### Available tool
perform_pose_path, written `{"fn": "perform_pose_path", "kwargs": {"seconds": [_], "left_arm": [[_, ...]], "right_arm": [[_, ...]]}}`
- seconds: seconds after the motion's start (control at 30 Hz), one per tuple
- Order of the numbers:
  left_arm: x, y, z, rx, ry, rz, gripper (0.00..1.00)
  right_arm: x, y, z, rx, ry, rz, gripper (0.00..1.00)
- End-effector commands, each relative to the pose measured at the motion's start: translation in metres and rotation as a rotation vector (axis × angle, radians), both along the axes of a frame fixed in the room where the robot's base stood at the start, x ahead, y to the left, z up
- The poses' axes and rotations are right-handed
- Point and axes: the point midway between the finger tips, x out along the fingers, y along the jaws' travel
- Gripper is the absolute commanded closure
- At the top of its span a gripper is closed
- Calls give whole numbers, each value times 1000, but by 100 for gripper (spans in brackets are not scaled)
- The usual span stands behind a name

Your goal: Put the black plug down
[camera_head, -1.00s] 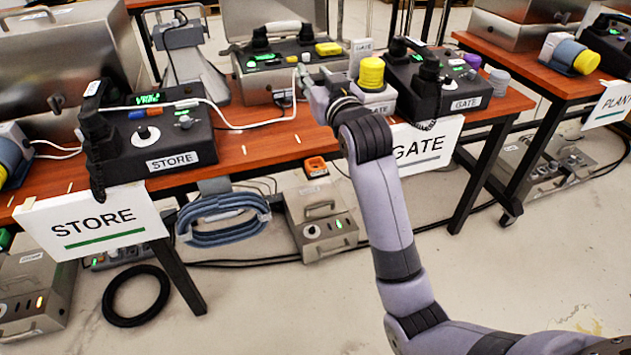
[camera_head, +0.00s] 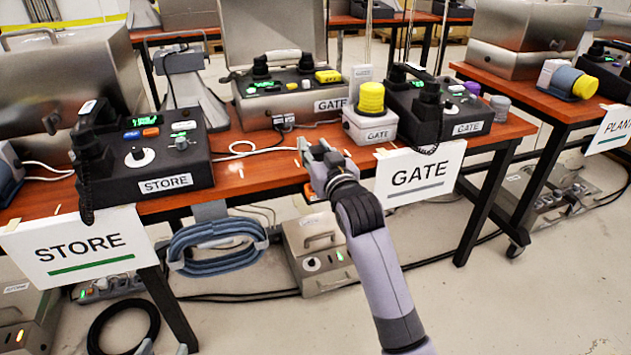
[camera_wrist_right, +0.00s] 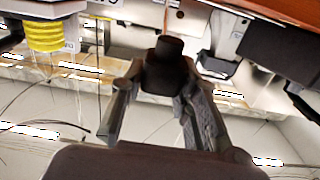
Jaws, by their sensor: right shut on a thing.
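The black plug (camera_wrist_right: 168,68) shows in the right wrist view as a dark block between the fingertips of my right gripper (camera_wrist_right: 156,92), which is shut on it. In the head view my right gripper (camera_head: 317,152) is at the front edge of the wooden table (camera_head: 262,177), left of the GATE sign. The plug cannot be made out clearly there, so I cannot tell whether it touches the table. My left gripper is not in view.
The STORE phone (camera_head: 140,160) stands left, the GATE phone (camera_head: 440,110) right. A white box with a yellow beacon (camera_head: 371,98) stands just right of my gripper.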

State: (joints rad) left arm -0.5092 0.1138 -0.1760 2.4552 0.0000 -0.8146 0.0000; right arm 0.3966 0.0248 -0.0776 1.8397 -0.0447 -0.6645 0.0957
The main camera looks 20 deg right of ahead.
Motion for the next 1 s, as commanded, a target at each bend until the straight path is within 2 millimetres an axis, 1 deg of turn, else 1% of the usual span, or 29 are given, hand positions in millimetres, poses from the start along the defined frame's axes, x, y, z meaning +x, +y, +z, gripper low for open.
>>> {"fn": "perform_pose_path", "kwargs": {"seconds": [0.03, 0.1, 0.2, 0.37, 0.47, 0.6, 0.73, 0.83, 1.0], "left_arm": [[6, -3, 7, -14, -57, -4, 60], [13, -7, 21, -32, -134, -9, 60], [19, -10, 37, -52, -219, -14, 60], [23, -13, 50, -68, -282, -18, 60], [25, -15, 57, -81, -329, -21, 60], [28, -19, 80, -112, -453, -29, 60], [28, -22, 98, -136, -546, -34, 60], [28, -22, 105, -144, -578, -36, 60], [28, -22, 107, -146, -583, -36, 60]], "right_arm": [[0, 0, -12, 0, 2, 0, 100], [0, 0, -21, 0, 2, 0, 100], [0, 0, -29, 0, 0, 0, 100], [0, 0, -35, 0, 0, 0, 100], [0, 0, -42, 0, 0, 0, 100], [0, 0, -58, 0, 2, -1, 100], [0, 0, -68, 0, 1, -1, 100], [0, 0, -70, 0, -1, -1, 100], [0, 0, -70, 0, -1, 0, 100]]}}
